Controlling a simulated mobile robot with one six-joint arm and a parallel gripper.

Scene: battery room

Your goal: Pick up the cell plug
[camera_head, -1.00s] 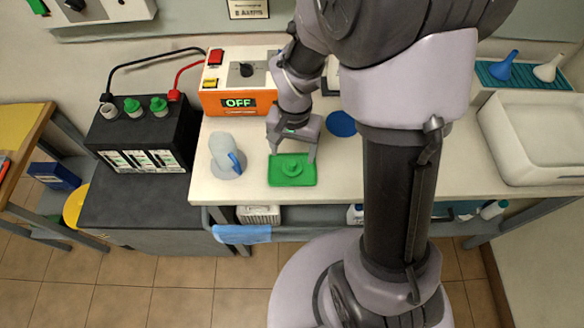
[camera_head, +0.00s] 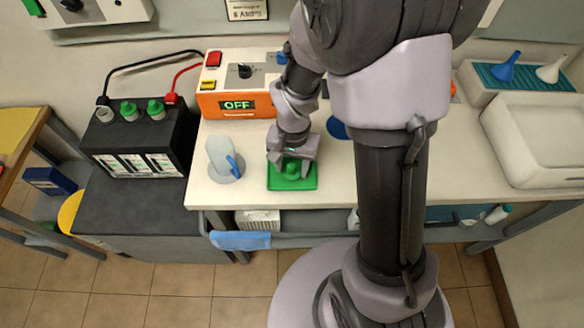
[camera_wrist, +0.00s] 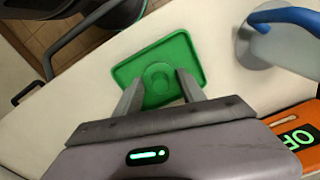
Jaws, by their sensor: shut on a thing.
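The green cell plug (camera_head: 291,171) stands in a shallow green tray (camera_head: 307,185) on the bench. My gripper (camera_head: 290,166) is low over the tray and shut on the plug. In the wrist view, the plug (camera_wrist: 159,79) sits between the two fingers of my gripper (camera_wrist: 160,90), with the tray (camera_wrist: 185,45) behind it. The fingers partly hide the plug in the head view. The plug appears to be at the tray's floor; I cannot tell whether it is lifted.
A pale jug with a blue handle (camera_head: 221,160) stands close left of the tray. The orange charger (camera_head: 237,105) reading OFF is behind. A black battery (camera_head: 140,137) with two green plugs and one pale open port is at left. Bench right of the tray is clear.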

